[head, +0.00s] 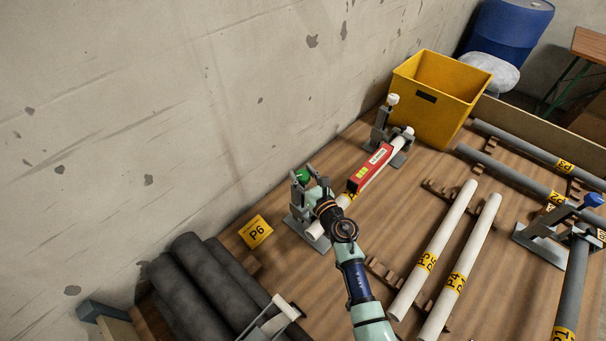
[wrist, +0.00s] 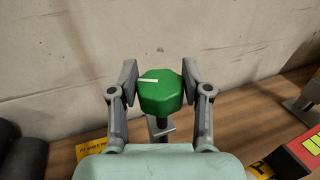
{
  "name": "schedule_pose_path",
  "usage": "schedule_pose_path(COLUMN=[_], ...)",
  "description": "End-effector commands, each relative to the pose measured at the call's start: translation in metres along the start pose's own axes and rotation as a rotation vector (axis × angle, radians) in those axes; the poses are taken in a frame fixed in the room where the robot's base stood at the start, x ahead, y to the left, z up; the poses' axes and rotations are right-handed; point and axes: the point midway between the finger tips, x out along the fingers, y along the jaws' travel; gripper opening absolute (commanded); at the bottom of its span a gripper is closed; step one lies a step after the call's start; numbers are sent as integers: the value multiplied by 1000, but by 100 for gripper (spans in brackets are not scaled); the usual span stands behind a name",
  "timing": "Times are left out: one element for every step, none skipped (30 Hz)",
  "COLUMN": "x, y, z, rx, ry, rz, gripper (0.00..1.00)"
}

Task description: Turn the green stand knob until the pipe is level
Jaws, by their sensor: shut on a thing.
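The green stand knob (head: 303,176) tops the near stand (head: 297,222). My gripper (head: 309,184) is shut on this knob, with one finger on each side. In the wrist view the knob (wrist: 160,95) sits between the fingers and bears a white line at its upper left, pointing roughly left. The white pipe (head: 316,231) rests across the near stand and the far stand (head: 398,157). A red spirit level (head: 369,170) lies on top of the pipe. Its bubble is too small to read. Whether the pipe is level cannot be told.
The far stand has a whitish knob (head: 393,99). A yellow bin (head: 437,95) stands behind it. A yellow P6 sign (head: 255,232) and dark grey pipes (head: 207,284) lie left of my arm. White pipes (head: 434,251) lie on racks to the right. The concrete wall (head: 150,120) is close behind.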

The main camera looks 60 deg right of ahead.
Motion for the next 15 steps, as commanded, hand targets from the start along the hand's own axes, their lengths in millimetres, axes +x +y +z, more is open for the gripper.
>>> schedule_pose_path(x=[0, 0, 0, 0, 0, 0, 0, 0, 0, 0, 0, 1, 1, 1, 1], y=[1, 1, 2, 2, 2, 2, 2, 2, 3, 2, 3, 3, 3, 3, 3], z=[1, 1, 1, 1, 1, 1, 1, 1, 1, 1, 0, 0, 0, 0, 0], rx=[0, 0, 1, 1, 1, 1, 1, 1, 0, 0, 0, 0, 0, 0, 0], ry=[0, 0, 0, 1, 1, 1, 1, 1, 1, 1, 1, 1, 1, 1, 0], rz=[-17, -31, -52, -70, -90, -119, -143, -168, -202, -229, -256, -294, -321, -351, -388], gripper=[13, 13, 13, 13, 13, 13, 13, 13, 13, 13, 13, 13, 13, 13, 13])
